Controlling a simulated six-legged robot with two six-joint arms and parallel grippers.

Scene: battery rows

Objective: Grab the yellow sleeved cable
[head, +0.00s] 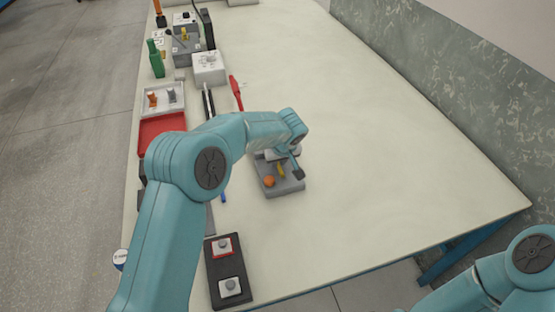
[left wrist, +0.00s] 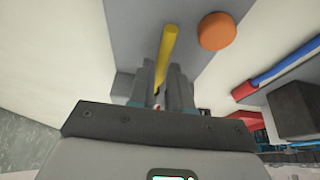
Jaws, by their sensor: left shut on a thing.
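The yellow sleeved cable (left wrist: 167,52) shows in the left wrist view as a straight yellow length running down between my fingers. It lies over a grey box or tray. In the head view a short yellow piece (head: 281,170) shows on the grey tray (head: 287,189). My left gripper (left wrist: 162,85) is shut on the yellow cable; its fingers hide the lower part. In the head view the left gripper (head: 295,165) is over the grey tray. My right arm shows at the lower right, but its gripper is out of view.
An orange round knob (left wrist: 217,31) sits beside the cable, also in the head view (head: 269,181). A black panel with two buttons (head: 228,270) lies in front. A red tray (head: 160,128) and several devices line the left edge. The table's right side is clear.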

